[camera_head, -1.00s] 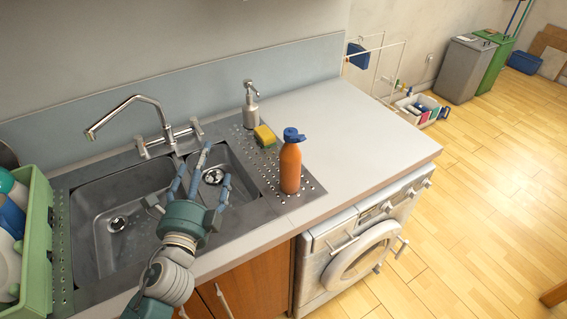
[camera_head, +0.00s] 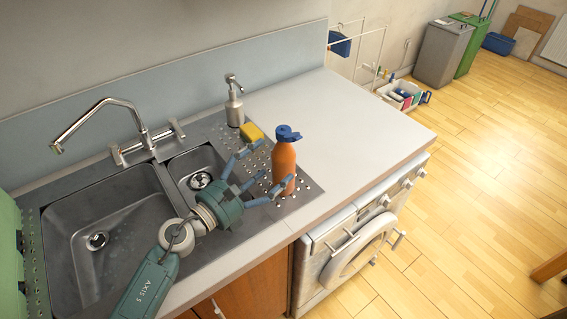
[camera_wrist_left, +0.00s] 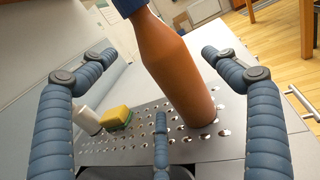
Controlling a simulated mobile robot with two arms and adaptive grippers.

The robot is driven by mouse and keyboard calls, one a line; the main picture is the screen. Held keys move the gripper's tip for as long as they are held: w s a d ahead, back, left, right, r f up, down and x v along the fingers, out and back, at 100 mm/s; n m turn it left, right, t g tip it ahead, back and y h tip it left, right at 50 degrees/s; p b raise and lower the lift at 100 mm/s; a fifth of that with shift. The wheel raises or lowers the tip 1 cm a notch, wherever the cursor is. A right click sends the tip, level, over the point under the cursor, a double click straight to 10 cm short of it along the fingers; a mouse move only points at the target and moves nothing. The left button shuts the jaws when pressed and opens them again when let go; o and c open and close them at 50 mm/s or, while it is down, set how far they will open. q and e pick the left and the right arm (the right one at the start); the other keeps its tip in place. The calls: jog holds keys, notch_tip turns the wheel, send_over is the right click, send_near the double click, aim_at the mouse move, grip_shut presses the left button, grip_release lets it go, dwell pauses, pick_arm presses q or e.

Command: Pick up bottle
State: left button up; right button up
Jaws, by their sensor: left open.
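The orange bottle (camera_head: 284,165) with a blue cap stands upright on the perforated drainboard right of the sink. My left gripper (camera_head: 268,172) is open, with its fingers spread toward the bottle from the left. In the left wrist view the bottle (camera_wrist_left: 178,70) rises between the two outer fingers of my left gripper (camera_wrist_left: 155,75), with visible gaps on both sides; its cap is mostly cut off at the top. I cannot tell from these views whether any finger touches it. My right gripper is not in view.
A yellow and green sponge (camera_head: 251,132) and a soap dispenser (camera_head: 234,104) stand behind the bottle. The sink (camera_head: 105,215) and its faucet (camera_head: 95,118) are at left. The white countertop (camera_head: 345,120) to the right is clear.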

aim_at(273, 165)
pick_arm(q)
jog(key=x, duration=0.3)
jog(key=p+x, duration=0.1)
jog(key=x, duration=0.1)
jog(key=shift+s+d+f, duration=0.1)
jog(key=shift+s+f, duration=0.05)
jog(key=shift+f, duration=0.15)
jog(key=shift+s, duration=0.1)
jog(key=shift+c, duration=1.1)
jog(key=shift+r, duration=0.1)
jog(key=c, duration=0.8)
